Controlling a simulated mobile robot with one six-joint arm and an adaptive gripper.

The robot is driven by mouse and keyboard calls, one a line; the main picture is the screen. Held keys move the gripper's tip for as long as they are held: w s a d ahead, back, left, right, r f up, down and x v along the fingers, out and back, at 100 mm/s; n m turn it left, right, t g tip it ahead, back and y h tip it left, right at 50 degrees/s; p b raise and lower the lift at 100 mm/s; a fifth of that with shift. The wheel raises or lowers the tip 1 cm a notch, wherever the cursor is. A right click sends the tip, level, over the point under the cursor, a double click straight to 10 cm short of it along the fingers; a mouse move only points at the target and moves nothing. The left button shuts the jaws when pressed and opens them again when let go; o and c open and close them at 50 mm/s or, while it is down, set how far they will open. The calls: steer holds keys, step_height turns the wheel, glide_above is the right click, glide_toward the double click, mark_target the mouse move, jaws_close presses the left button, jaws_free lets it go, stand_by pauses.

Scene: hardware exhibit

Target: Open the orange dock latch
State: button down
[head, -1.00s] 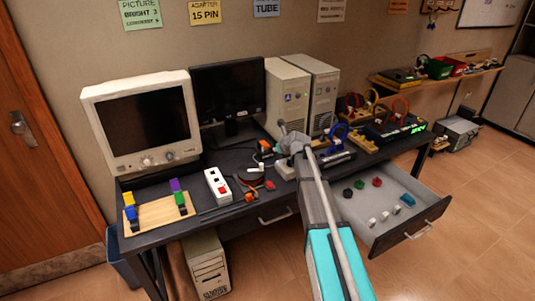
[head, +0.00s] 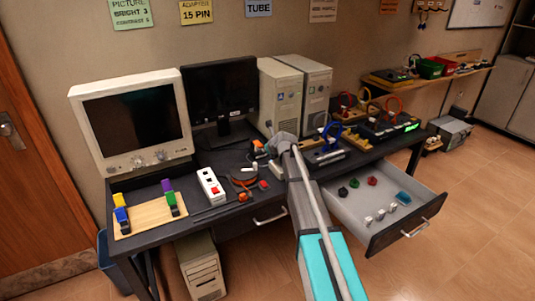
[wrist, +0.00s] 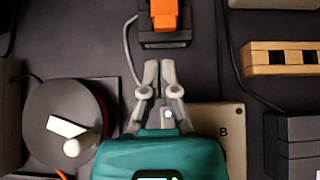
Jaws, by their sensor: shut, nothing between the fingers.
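The orange latch (wrist: 164,14) sits on a small dark dock block (wrist: 165,38) at the top of the wrist view, partly cut off by the frame edge. In the head view a small orange piece (head: 258,144) beside my gripper looks like the same latch. My gripper (wrist: 158,66) is shut and empty. Its fingertips point at the dock's near edge and stop a little short of it in the wrist view. I cannot tell their height above the desk. In the head view my gripper (head: 271,144) is partly hidden by its own wrist.
A round dark disc (wrist: 62,118) with a white piece lies left of my gripper. A plate marked B (wrist: 225,130) lies right, a wooden block (wrist: 280,60) beyond. Two computer towers (head: 281,95) stand behind. The drawer (head: 385,215) is open at right.

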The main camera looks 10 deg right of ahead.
mark_target(258, 143)
steer(key=shift+b+x, duration=1.3)
steer(key=shift+x, duration=1.25)
